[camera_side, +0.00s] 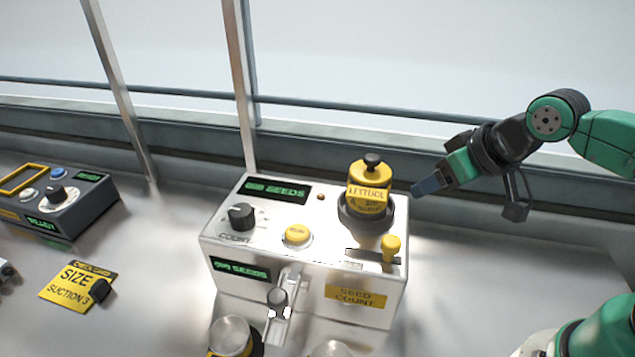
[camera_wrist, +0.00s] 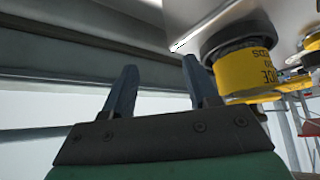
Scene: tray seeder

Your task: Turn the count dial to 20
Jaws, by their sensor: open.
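The count dial (camera_side: 241,216) is a black knob on the top left of the white seed counter (camera_side: 225,240), with the word COUNT beside it. I cannot read which number it points to. My gripper (camera_side: 424,187) is to the right of the yellow lettuce canister (camera_side: 369,189), well apart from the dial. In the wrist view my gripper (camera_wrist: 158,85) shows two separated fingers with nothing between them. The canister (camera_wrist: 245,72) shows to the right of the fingers there. The dial does not show in the wrist view.
A yellow button (camera_side: 297,235) and a yellow-knobbed lever (camera_side: 391,246) are on the counter's top. A grey control box (camera_side: 68,212) stands at the left, with a yellow SIZE card (camera_side: 75,285) in front. Bare bench lies between the box and the counter.

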